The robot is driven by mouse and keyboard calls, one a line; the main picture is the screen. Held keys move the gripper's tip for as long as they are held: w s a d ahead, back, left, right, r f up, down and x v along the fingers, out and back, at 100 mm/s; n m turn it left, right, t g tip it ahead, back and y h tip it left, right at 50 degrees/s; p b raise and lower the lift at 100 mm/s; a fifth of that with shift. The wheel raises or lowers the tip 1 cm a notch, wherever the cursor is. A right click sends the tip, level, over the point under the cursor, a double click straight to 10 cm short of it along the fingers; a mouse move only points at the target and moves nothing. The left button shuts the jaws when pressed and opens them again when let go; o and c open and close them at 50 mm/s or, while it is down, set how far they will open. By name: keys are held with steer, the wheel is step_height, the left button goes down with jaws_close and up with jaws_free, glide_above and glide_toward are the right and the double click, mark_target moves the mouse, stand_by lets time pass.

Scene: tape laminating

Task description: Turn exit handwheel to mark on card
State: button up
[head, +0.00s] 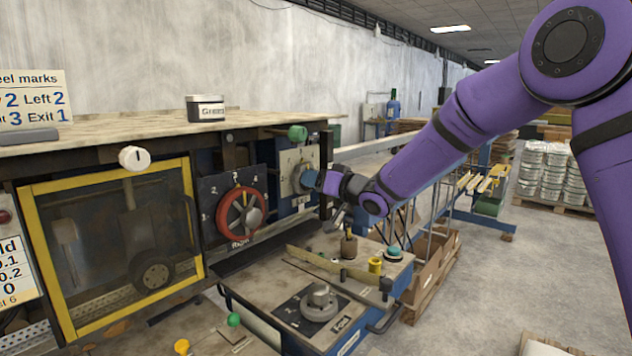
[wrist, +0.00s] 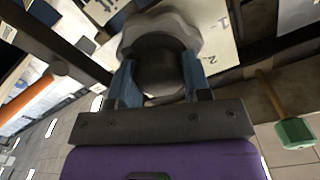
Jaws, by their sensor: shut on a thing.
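In the wrist view, the blue fingers of my gripper (wrist: 158,82) are shut on the dark middle part of the grey handwheel (wrist: 157,32). The cream plate (wrist: 222,38) shows marks 1 and 2 beside the wheel. Its pointer is not clear to see.
Another grey handwheel (head: 319,302) lies on the lower bench. A green knob (head: 297,133) sticks out above the dial plate. A yellow-framed window (head: 112,246) is at the left.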

steer(key=n, duration=0.7)
steer(key=shift+n, duration=0.3)
steer(key=n, duration=0.3)
steer(key=shift+s+a+n, duration=0.1)
steer(key=shift+n, duration=2.1)
steer(key=shift+f, duration=0.1)
steer(key=o, duration=0.9)
steer(key=shift+o, duration=0.2)
